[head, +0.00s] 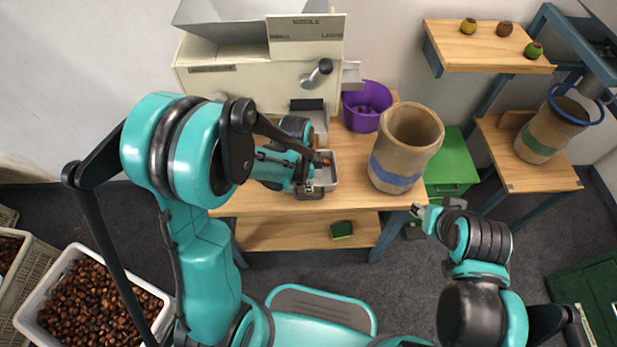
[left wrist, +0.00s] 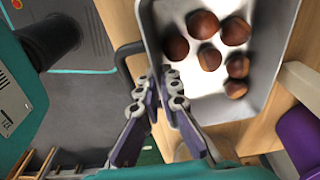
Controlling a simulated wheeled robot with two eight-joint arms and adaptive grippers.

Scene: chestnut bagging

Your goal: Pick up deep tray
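The deep tray is a grey metal tray (head: 331,180) on the wooden table, at the front of the cream machine. In the left wrist view the tray (left wrist: 206,108) holds several brown chestnuts (left wrist: 207,55). My left gripper (head: 311,188) is at the tray's near left side, partly hiding it. In the left wrist view its fingertips (left wrist: 158,80) are close together at the tray's rim, one on each side of it. Whether they press on the rim is not clear. My right gripper (head: 417,211) is off the table's right front, away from the tray; its fingers are too small to read.
A purple bowl (head: 367,106) and a tan sack-like container with a blue band (head: 406,147) stand right of the tray. The cream machine (head: 252,82) is behind it. A crate of chestnuts (head: 61,272) is on the floor at left. A side table (head: 537,172) stands at right.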

